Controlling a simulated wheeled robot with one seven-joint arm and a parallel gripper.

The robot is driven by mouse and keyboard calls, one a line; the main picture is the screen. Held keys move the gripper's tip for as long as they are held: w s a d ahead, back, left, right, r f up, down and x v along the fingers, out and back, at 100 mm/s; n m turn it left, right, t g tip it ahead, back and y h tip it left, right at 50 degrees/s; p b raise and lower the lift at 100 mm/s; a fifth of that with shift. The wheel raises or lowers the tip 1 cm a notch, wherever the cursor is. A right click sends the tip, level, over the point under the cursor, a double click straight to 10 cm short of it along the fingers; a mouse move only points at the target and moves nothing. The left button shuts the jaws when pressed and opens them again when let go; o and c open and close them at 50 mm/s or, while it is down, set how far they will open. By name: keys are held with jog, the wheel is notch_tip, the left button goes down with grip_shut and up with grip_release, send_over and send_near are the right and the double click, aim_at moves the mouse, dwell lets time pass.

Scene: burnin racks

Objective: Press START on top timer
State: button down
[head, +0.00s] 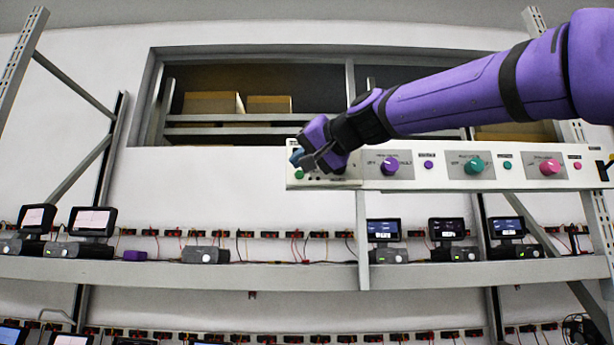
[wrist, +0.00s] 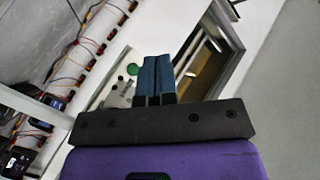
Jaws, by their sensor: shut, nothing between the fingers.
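A long white control panel (head: 440,184) runs across the upper right in the head view. It carries purple, teal and pink knobs, each with a small button beside it. At its left end is a green button (head: 299,174), which also shows in the wrist view (wrist: 132,69). My gripper (head: 297,157) is in front of the panel's left end and hides part of it. In the wrist view its blue fingers (wrist: 155,80) are shut together with nothing between them. The green button lies just left of the fingertips there. I cannot tell whether the fingertips touch the panel, and no START label is readable.
A grey shelf (head: 200,272) below the panel holds several small screens (head: 92,221), grey boxes and wired red sockets. A window opening (head: 250,60) with cardboard boxes (head: 212,102) lies behind my arm.

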aim_at(301, 171)
jog(key=shift+w, duration=0.15)
jog(key=shift+w+d, duration=0.1)
jog(key=shift+w, duration=4.15)
jog(key=shift+w, duration=0.15)
jog(key=shift+w, duration=0.25)
jog(key=shift+w, duration=0.4)
jog(key=shift+s, duration=0.85)
jog(key=shift+s, duration=2.5)
